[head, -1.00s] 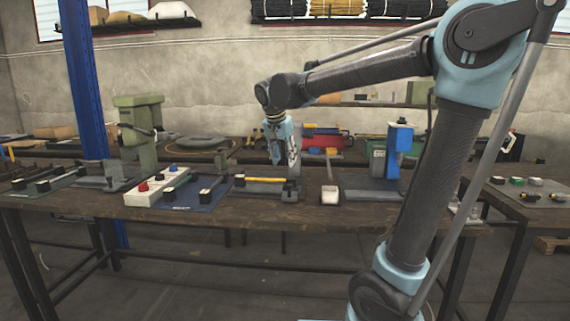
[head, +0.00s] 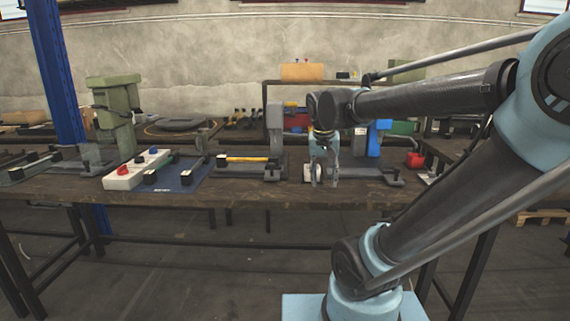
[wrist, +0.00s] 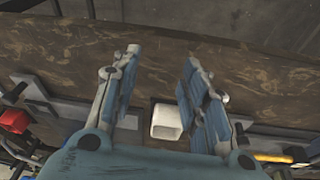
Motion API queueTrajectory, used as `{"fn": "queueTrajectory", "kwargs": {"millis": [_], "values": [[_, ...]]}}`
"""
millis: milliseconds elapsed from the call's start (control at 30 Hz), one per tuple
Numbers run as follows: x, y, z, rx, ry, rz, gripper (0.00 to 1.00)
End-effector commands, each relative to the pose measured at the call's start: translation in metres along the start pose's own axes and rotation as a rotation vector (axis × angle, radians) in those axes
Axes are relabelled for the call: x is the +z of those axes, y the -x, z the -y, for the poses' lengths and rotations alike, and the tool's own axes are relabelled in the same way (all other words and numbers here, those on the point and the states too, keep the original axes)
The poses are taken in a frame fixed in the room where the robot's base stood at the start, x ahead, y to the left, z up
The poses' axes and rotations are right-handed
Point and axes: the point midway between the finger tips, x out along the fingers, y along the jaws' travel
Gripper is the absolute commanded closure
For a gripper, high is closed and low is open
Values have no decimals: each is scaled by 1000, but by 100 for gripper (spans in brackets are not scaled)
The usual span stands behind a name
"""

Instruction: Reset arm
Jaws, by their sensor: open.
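My gripper (head: 324,182) is open, with its fingers pointing down over the front part of the workbench (head: 240,199). In the wrist view, the two spread fingers of my gripper (wrist: 162,65) show with nothing held between them. A small white block (wrist: 167,122) lies on the bench, and in the wrist view it appears between the finger bases. In the head view it is partly hidden behind my gripper. My arm reaches in from the right.
A yellow-handled tool (head: 243,159) lies on the bench. The bench's front edge is clear.

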Motion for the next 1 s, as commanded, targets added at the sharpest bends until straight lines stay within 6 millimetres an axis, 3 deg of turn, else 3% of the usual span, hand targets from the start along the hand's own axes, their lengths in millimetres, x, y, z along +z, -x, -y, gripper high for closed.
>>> {"fn": "queueTrajectory", "kwargs": {"millis": [33, 200, 500, 700, 1000], "values": [[14, -10, -14, -3, 6, 8, 59], [62, -42, -47, -28, 58, 31, 59], [130, -93, -75, -71, 140, 46, 59], [144, -105, -79, -82, 163, 46, 59], [145, -106, -79, -83, 166, 46, 59]]}}
